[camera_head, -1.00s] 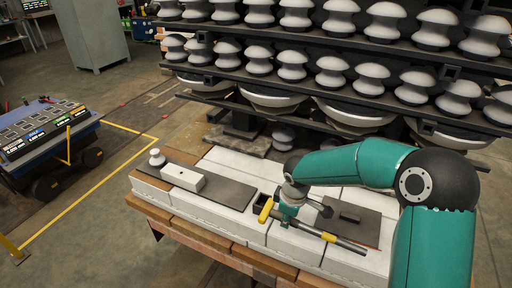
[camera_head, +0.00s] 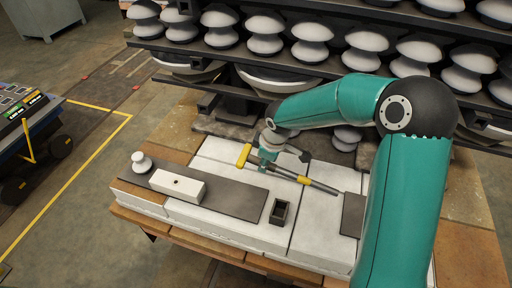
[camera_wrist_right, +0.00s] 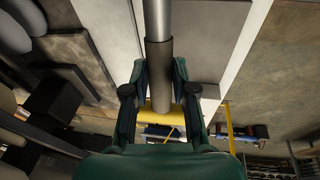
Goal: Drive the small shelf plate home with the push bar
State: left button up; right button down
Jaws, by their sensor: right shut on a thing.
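My right gripper (camera_head: 270,158) is shut on the push bar (camera_head: 318,185), above the pale table slabs near their rear edge. The bar is a grey rod with a dark sleeve and a yellow crosspiece (camera_head: 243,155) at its left end. In the right wrist view, the fingers (camera_wrist_right: 158,90) close around its dark sleeve (camera_wrist_right: 160,65). A dark flat plate (camera_head: 352,214) at the right is partly hidden by my arm. A longer dark plate (camera_head: 235,198) lies at the left. I cannot tell which is the small shelf plate. My left gripper is out of view.
A white block (camera_head: 178,187) and a small white insulator (camera_head: 141,162) stand on the long plate. A small open dark box (camera_head: 279,211) is on the slabs. Behind the table, a rack (camera_head: 320,68) holds rows of insulators. A cart (camera_head: 35,130) stands at the left.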

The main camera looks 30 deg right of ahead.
jog(key=shift+w+d+f, duration=0.1)
jog(key=shift+w+f, duration=0.1)
jog(key=shift+w, duration=0.05)
jog(key=shift+s+f+b, duration=0.1)
jog(key=shift+f+b, duration=0.3)
jog(key=shift+b, duration=0.15)
jog(key=shift+f+b, duration=0.55)
jog(key=shift+f, duration=0.25)
notch_tip(320, 180, down, 6)
jog(key=b, duration=0.4)
jog(key=shift+f+b, duration=0.1)
jog(key=shift+b, duration=0.2)
jog(key=shift+s+d, duration=0.9)
jog(key=shift+s, duration=0.1)
jog(key=shift+s+d, duration=0.1)
jog(key=shift+d, duration=0.05)
